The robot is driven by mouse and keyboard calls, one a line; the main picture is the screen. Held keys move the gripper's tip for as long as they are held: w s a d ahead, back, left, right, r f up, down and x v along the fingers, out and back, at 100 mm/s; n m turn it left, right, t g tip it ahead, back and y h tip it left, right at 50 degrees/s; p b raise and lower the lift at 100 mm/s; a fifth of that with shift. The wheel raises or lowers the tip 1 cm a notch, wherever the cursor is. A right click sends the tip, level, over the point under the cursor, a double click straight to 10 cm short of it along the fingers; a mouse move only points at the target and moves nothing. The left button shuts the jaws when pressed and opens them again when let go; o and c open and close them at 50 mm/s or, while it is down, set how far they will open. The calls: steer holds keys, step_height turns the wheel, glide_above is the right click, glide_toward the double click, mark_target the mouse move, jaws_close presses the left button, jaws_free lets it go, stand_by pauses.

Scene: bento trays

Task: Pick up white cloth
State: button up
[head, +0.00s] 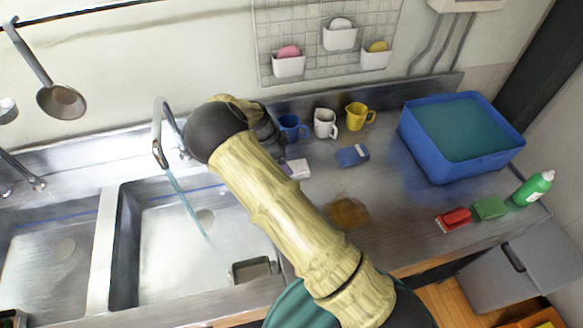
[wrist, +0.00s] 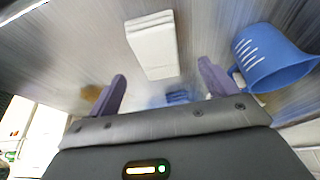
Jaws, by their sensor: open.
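The white cloth (head: 298,169) is a small folded rectangle lying flat on the steel counter, just right of the sink. In the wrist view, the white cloth (wrist: 152,42) lies ahead of and between the two purple fingers. My gripper (wrist: 162,74) is open and empty, with its fingertips apart from each other and short of most of the cloth. In the head view, my arm hides most of the gripper and part of the counter beside the cloth.
A blue mug (head: 291,128) stands close behind the cloth, with a white mug (head: 325,123) and a yellow mug (head: 358,116) to its right. A blue cloth (head: 352,156) lies right. A brown stain (head: 348,212) marks the counter. A blue tub (head: 449,160) stands farther right.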

mark_target(291, 166)
steer(key=shift+d+f, duration=0.1)
steer(key=shift+f, duration=0.15)
steer(key=shift+p+x, duration=1.25)
steer(key=shift+x, duration=1.35)
steer(key=shift+s, duration=0.15)
steer(key=shift+c, duration=0.3)
steer(key=c, duration=1)
